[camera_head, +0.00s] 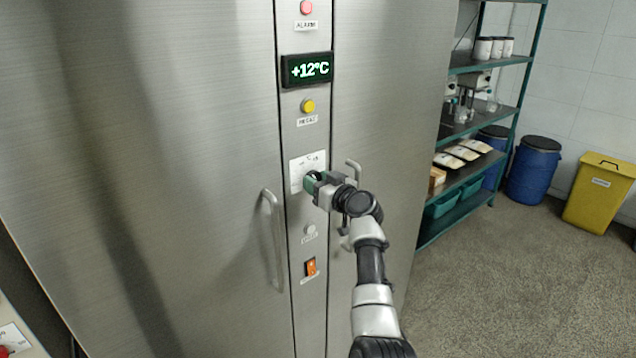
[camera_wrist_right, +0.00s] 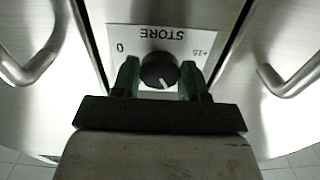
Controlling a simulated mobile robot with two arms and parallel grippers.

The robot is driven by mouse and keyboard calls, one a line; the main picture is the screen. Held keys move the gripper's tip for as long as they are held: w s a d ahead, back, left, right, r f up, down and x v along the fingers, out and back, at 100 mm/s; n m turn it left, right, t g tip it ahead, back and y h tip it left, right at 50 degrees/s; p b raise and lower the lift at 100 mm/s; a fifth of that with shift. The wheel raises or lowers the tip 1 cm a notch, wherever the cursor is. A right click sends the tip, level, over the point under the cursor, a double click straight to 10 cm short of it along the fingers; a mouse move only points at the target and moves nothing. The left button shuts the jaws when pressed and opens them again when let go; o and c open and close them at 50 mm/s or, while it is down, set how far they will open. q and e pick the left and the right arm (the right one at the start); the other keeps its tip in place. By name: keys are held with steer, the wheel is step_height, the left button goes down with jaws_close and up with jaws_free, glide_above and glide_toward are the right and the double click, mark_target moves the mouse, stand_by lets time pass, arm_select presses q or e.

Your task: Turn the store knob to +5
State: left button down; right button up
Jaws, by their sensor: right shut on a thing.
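The store knob (camera_wrist_right: 159,71) is a round black dial with a white pointer line. It sits on a white label plate (camera_wrist_right: 140,40) marked STORE, which appears upside down in the right wrist view, with 0 at one end and +15 at the other. My right gripper (camera_wrist_right: 159,80) has its green fingers on both sides of the knob, shut on it. In the head view my right gripper (camera_head: 314,182) reaches the plate (camera_head: 305,165) and hides the knob. The display (camera_head: 307,69) above reads +12°C. My left gripper is not in view.
Steel door handles (camera_head: 272,240) stand out on both sides of the control strip. A yellow button (camera_head: 308,106) is above the plate, and an orange switch (camera_head: 310,267) is below. A shelf rack (camera_head: 462,130), blue drums (camera_head: 534,170) and a yellow bin (camera_head: 599,193) stand at right.

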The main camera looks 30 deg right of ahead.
steer(key=shift+a+m, duration=0.1)
steer(key=shift+m, duration=5.6)
steer(key=o, duration=0.9)
